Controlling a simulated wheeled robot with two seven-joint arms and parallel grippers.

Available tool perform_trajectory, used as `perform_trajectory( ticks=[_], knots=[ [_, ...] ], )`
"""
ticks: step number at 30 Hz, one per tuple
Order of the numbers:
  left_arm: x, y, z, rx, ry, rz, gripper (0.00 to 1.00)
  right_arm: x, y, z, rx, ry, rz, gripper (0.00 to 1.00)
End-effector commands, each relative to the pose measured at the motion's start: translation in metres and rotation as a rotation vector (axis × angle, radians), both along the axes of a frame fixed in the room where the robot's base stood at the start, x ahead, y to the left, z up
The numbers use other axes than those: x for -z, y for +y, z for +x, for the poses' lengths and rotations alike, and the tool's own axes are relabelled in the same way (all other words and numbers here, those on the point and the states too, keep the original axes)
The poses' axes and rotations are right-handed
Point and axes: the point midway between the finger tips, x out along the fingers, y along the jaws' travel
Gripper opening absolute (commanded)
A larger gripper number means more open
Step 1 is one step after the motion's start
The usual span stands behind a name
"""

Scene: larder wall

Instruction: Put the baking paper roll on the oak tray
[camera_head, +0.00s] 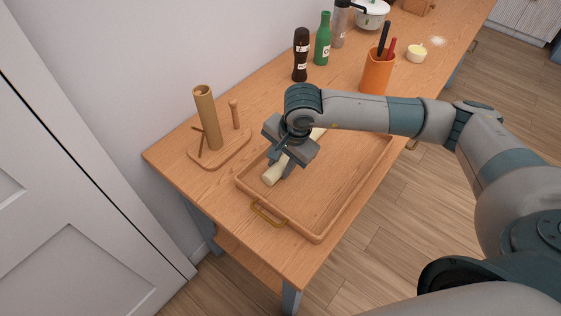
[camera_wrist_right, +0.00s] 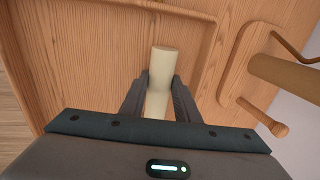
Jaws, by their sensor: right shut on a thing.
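The baking paper roll (camera_head: 273,175) is a cream cylinder. My right gripper (camera_head: 284,165) is shut around its middle, and both ends stick out past the jaws. The roll also shows between the fingers in the right wrist view (camera_wrist_right: 164,62). The oak tray (camera_head: 318,236) is a shallow rimmed wooden tray with a brass handle, lying on the table. My left gripper is not in view.
A wooden stand (camera_head: 228,150) with an upright brown roll (camera_head: 206,118) and a peg is left of the tray. Behind are a dark bottle (camera_head: 301,56), a green bottle (camera_head: 323,40) and an orange utensil pot (camera_head: 376,74). The tray's front and right parts are bare.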

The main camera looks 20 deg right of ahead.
Motion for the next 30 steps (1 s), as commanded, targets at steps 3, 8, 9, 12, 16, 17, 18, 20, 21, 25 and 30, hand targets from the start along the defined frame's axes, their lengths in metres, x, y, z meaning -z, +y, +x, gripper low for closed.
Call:
perform_trajectory(
  ticks=[3, 8, 9, 12, 16, 17, 18, 20, 21, 25, 30],
  knots=[
    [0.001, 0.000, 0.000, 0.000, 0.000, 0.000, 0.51, 0.000, 0.000, 0.000, 0.000, 0.000, 0.001, 0.36],
    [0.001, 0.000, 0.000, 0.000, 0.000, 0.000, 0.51, 0.000, 0.000, 0.000, 0.000, 0.000, 0.001, 0.36],
    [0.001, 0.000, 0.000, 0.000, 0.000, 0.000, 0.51, 0.000, 0.000, 0.000, 0.000, 0.000, 0.001, 0.36],
    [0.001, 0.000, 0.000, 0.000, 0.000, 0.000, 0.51, 0.000, 0.000, 0.000, 0.000, 0.000, 0.001, 0.36],
    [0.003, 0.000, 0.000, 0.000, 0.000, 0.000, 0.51, -0.003, 0.000, 0.000, 0.000, 0.000, 0.001, 0.36],
    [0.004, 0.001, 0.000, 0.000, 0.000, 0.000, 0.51, -0.005, 0.000, -0.001, 0.001, 0.000, 0.002, 0.36],
    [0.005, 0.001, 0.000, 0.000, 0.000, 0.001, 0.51, -0.007, 0.000, -0.001, 0.001, -0.001, 0.002, 0.36],
    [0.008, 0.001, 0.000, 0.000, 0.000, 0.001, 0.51, -0.012, -0.001, -0.001, 0.001, -0.003, 0.002, 0.36],
    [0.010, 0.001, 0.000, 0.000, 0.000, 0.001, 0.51, -0.016, -0.002, -0.003, 0.000, -0.003, 0.002, 0.36],
    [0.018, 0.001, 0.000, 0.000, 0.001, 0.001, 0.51, -0.034, -0.004, -0.006, -0.001, -0.004, 0.002, 0.36],
    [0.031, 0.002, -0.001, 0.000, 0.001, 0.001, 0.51, -0.063, -0.008, -0.012, -0.001, -0.006, 0.002, 0.36]
  ],
)
